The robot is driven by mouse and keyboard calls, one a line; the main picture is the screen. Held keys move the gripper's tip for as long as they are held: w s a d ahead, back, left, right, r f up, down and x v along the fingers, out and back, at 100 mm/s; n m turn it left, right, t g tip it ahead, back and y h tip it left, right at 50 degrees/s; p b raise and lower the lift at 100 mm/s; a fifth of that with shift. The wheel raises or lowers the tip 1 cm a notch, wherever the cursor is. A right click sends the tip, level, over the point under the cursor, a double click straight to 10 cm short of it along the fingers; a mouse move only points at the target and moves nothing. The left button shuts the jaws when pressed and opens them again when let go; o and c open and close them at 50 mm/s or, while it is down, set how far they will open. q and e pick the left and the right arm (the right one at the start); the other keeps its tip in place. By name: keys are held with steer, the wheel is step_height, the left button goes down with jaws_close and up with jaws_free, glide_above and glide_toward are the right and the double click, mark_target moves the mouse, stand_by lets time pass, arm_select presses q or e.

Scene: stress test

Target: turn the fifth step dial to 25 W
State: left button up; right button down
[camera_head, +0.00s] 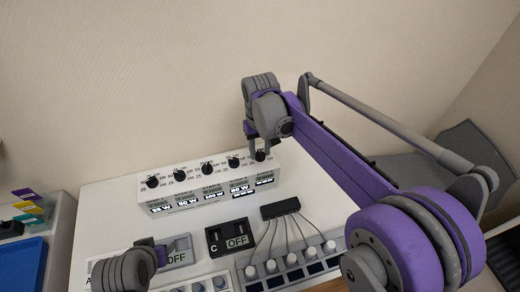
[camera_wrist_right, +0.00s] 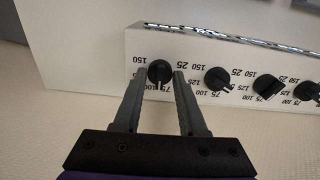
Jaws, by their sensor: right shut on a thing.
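The white step dial box (camera_head: 157,197) stands on the panel below the wall, with a row of black dials on top and black wattage labels on its front. The fifth step dial (camera_head: 261,156) is at the row's right end. In the right wrist view it is the leftmost dial (camera_wrist_right: 159,71), its white pointer toward the 75 and 100 marks. My right gripper (camera_head: 260,147) reaches down onto it, its fingers (camera_wrist_right: 162,73) shut on either side of the dial. My left gripper (camera_head: 158,256) is at the bottom left; its fingers are hidden.
The other dials, such as the fourth (camera_head: 234,162), stand close to the left of the gripped one. In front are a black OFF switch unit (camera_head: 216,242), a black connector with wires (camera_head: 281,207) and a row of white knobs (camera_head: 292,259). A blue tray (camera_head: 22,262) is at the left.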

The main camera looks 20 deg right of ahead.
steer(key=n, duration=0.5)
steer(key=shift+n, duration=0.3)
steer(key=n, duration=1)
steer(key=shift+n+b, duration=0.3)
steer(key=shift+n, duration=0.1)
steer(key=n, duration=0.5)
steer(key=shift+n, duration=0.3)
steer(key=shift+c, duration=2.3)
jaws_free()
steer(key=shift+r, duration=0.1)
